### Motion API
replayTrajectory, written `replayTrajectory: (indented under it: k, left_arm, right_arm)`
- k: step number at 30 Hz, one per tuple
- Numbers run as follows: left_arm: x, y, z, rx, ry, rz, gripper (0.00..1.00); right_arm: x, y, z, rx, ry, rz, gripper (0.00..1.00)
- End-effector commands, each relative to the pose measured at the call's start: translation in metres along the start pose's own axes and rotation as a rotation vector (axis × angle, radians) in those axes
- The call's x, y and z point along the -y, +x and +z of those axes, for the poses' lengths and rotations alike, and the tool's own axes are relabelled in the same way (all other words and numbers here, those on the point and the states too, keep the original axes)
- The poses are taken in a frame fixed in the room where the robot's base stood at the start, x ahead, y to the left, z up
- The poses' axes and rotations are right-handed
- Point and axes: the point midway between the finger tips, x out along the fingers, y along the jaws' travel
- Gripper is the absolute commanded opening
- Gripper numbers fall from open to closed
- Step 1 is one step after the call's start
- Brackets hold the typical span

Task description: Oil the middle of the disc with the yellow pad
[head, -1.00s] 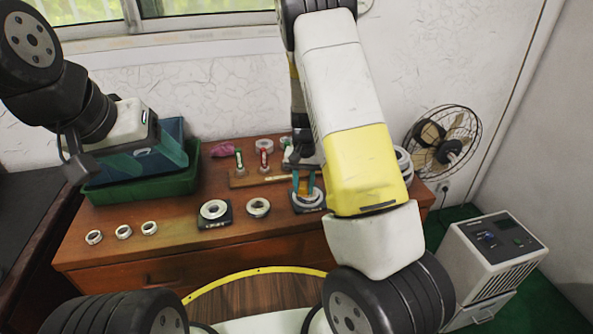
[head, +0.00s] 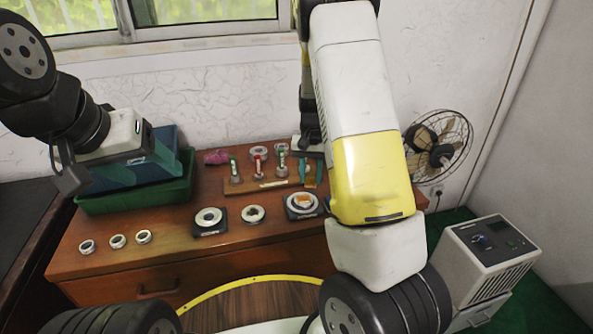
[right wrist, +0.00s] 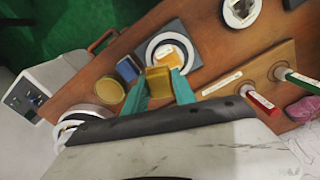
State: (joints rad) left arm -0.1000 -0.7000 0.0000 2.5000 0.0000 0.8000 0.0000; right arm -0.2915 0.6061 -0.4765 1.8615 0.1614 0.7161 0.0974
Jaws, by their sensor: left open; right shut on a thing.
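The disc (head: 301,206) is a pale ring on a dark square plate at the right of the row on the brown cabinet. Its middle is orange. In the right wrist view the disc (right wrist: 153,47) lies just beyond the fingertips. My right gripper (head: 311,173) is shut on the yellow pad (right wrist: 158,82), between teal fingers; it looks apart from the disc, behind it in the head view. A blue pad (right wrist: 128,69) and a round yellow piece (right wrist: 109,90) lie beside it. My left gripper (head: 148,162) is open at the green tray (head: 135,203).
Another ring on a dark plate (head: 209,220) and a loose ring (head: 253,214) lie left of the disc. Small rings (head: 117,241) sit front left. A wooden rack (head: 255,185) with upright coloured pieces and a pink cloth (head: 215,157) stand behind. A fan (head: 438,147) is right.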

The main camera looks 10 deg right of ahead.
Motion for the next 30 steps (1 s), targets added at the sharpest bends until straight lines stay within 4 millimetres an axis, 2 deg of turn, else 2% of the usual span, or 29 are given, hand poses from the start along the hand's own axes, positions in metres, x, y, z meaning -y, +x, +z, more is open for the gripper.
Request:
replayTrajectory:
  k: [7,24,27,30]
  left_arm:
    - [0.0,0.0,0.0,0.0,0.0,0.0,0.66]
    - [0.0,0.0,0.0,0.0,0.0,0.0,0.66]
    - [0.0,0.0,0.0,0.0,0.0,0.0,0.66]
    - [0.0,0.0,0.0,0.0,0.0,0.0,0.66]
  right_arm:
    - [-0.007,-0.019,-0.002,-0.001,0.001,-0.001,0.0]
    - [-0.007,-0.02,-0.001,0.001,0.0,0.0,0.0]
    - [-0.002,-0.019,0.002,0.001,-0.01,0.0,0.0]
    - [0.012,-0.015,0.011,0.003,-0.034,0.0,0.0]
